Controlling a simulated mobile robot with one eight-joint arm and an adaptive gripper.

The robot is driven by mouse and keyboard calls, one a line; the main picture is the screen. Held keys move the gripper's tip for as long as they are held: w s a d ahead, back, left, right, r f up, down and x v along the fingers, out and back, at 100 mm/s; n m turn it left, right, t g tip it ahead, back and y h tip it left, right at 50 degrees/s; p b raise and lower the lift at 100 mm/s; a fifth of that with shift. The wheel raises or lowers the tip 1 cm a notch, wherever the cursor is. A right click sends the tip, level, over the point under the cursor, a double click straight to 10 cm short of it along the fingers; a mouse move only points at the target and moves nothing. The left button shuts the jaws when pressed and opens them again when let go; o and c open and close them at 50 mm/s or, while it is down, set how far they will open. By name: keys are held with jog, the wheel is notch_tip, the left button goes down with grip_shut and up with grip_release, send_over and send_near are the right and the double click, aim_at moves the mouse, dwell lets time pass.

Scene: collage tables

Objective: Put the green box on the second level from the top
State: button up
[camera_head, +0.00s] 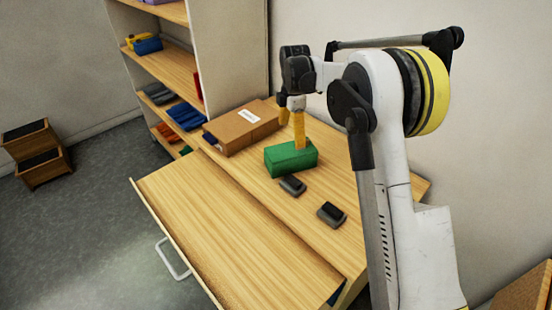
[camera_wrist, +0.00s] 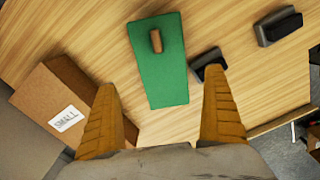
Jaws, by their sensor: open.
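The green box (camera_head: 290,160) lies on the wooden table, and it also shows in the wrist view (camera_wrist: 163,75) with a small brown peg or knob on its top. My gripper (camera_head: 292,122) is open and empty, pointing down just over the far side of the box. In the wrist view the yellow fingers of my gripper (camera_wrist: 160,85) are spread wider than the box, with its near end between them in the picture. I cannot tell whether they touch it. The shelf unit (camera_head: 170,68) stands at the back left with several levels; its top is cut off.
A brown cardboard box (camera_head: 240,127) labelled SMALL lies left of the green box. Two dark grey blocks (camera_head: 292,185) (camera_head: 331,214) lie on its right. Shelf levels hold yellow and blue items (camera_head: 147,46) and grey ones (camera_head: 158,93).

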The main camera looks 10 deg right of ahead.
aim_at(291, 148)
notch_tip(291, 148, down, 6)
jog(key=shift+r+b, duration=0.1)
jog(key=shift+b, duration=0.85)
jog(key=f, duration=0.1)
jog(key=f+b, duration=0.1)
jog(key=f, duration=0.1)
jog(key=f+b, duration=0.1)
jog(key=f, duration=0.1)
jog(key=shift+s, duration=0.25)
jog(key=c, duration=1.3)
